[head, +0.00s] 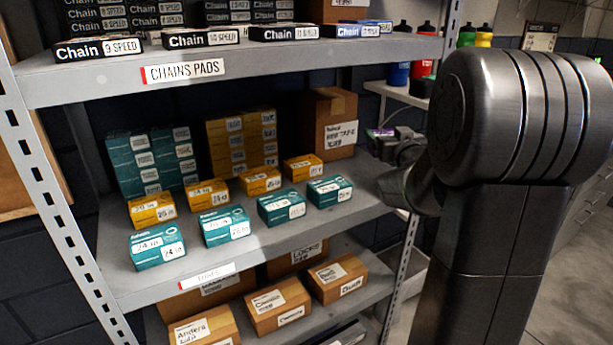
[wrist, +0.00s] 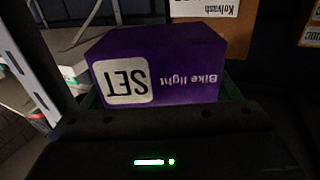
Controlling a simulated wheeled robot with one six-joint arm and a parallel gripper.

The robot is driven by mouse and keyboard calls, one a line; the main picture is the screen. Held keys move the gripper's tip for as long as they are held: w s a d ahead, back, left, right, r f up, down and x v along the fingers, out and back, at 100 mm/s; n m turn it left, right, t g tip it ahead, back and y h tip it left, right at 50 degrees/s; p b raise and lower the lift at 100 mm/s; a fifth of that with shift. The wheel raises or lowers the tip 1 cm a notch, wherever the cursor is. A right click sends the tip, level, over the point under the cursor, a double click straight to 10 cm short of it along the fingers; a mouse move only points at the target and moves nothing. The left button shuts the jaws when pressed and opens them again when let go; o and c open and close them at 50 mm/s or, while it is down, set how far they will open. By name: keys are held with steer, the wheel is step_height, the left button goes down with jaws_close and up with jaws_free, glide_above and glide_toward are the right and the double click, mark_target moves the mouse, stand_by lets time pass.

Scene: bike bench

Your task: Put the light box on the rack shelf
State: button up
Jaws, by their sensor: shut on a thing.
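The light box (wrist: 158,62) is purple, with "Bike light" and "SET" printed on it, upside down in the wrist view. My gripper (head: 398,142) is shut on it; the fingertips are mostly hidden. In the head view only a small purple part of the box (head: 381,133) shows, at the right end of the rack's middle level. The rack shelf (head: 262,250) on that level is grey, with a "TUBES" label. I cannot tell whether the box touches the shelf.
Teal boxes (head: 228,226) and yellow boxes (head: 260,180) stand in rows on the middle shelf. A tall cardboard box (head: 331,122) stands at its back right, near the gripper. The upper shelf (head: 250,72) holds chain boxes, and a rack post (head: 62,205) stands at left.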

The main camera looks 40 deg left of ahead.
step_height(320, 180, down, 10)
steer(key=shift+s+d+r+b, duration=0.1)
steer(key=shift+b, duration=0.95)
steer(key=shift+f, duration=0.25)
steer(key=o, duration=0.9)
steer(key=shift+r, duration=0.1)
steer(key=shift+r, duration=0.1)
steer(key=v, duration=1.2)
